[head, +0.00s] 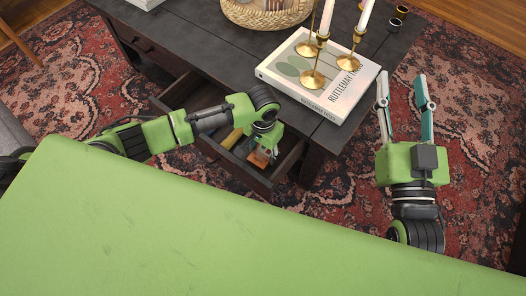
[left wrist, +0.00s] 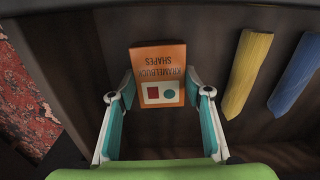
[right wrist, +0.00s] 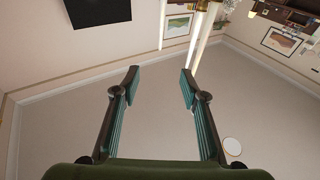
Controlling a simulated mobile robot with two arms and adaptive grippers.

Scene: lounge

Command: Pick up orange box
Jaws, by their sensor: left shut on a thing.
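The orange box (left wrist: 157,55), with printed lettering and shapes on its face, is in the open drawer (head: 238,177) of the dark table. It also shows in the head view (head: 260,160), partly covered by my left gripper. My left gripper (left wrist: 160,84) reaches down into the drawer and is shut on the box, one finger at each side. My right gripper (head: 402,88) is open and empty, above the rug to the right of the table; its spread fingers also show in the right wrist view (right wrist: 160,74).
A yellow bar (left wrist: 247,72) and a blue bar (left wrist: 297,72) lie in the drawer beside the box. On the table (head: 200,42) are a book (head: 345,98) with brass candlesticks (head: 312,78) on it and a woven basket (head: 262,16). The rug at right is clear.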

